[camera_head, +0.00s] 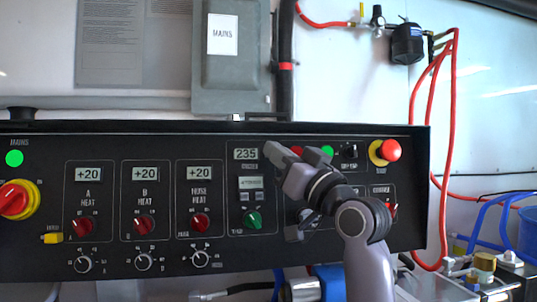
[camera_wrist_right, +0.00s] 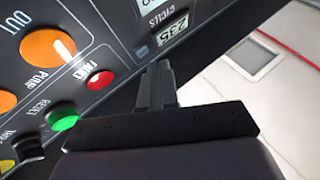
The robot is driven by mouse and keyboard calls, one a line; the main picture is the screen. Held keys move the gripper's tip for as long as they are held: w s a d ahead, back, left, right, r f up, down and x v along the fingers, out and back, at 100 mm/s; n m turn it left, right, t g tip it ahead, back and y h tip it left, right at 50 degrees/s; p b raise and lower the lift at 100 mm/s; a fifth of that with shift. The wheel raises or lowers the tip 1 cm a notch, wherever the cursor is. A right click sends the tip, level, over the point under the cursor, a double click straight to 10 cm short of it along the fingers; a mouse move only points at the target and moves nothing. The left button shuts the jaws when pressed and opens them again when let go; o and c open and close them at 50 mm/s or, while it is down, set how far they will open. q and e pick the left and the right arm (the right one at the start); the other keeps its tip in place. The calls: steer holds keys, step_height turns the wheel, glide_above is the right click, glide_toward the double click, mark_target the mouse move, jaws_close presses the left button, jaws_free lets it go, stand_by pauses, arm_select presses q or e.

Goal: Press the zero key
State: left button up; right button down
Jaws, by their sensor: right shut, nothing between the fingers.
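The counter display (camera_head: 245,153) reads 235 on the black control panel. It also shows in the right wrist view (camera_wrist_right: 172,33), upside down, with the word CYCLES beside it. A small grey key (camera_wrist_right: 141,52) sits beside that display; I see no readable label on it, so I cannot tell for certain that it is the zero key. My right gripper (camera_head: 270,151) is shut and empty, its tips just right of the display. In the wrist view the shut fingertips (camera_wrist_right: 158,68) are close to the grey key; I cannot tell whether they touch the panel. My left gripper is not in view.
A red fault lamp (camera_wrist_right: 100,80) and a green reset button (camera_wrist_right: 64,117) are near the right gripper. A red emergency stop (camera_head: 390,150) is at the panel's right. Heat knobs and displays fill the left. A grey mains box (camera_head: 231,75) stands above.

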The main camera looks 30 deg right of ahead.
steer(key=shift+w, duration=0.15)
steer(key=shift+w+d+f, duration=0.1)
steer(key=shift+w, duration=0.2)
steer(key=shift+w+d+p, duration=0.15)
steer(key=shift+w+p, duration=0.15)
steer(key=shift+w, duration=0.1)
stand_by(0.8)
stand_by(0.4)
steer(key=shift+s+a, duration=0.25)
steer(key=shift+s, duration=0.55)
steer(key=s, duration=0.1)
steer(key=s+p, duration=0.1)
steer(key=s, duration=0.1)
steer(key=s+a+r, duration=0.1)
steer(key=shift+s+a+p, duration=0.1)
steer(key=shift+s+p, duration=0.3)
stand_by(0.5)
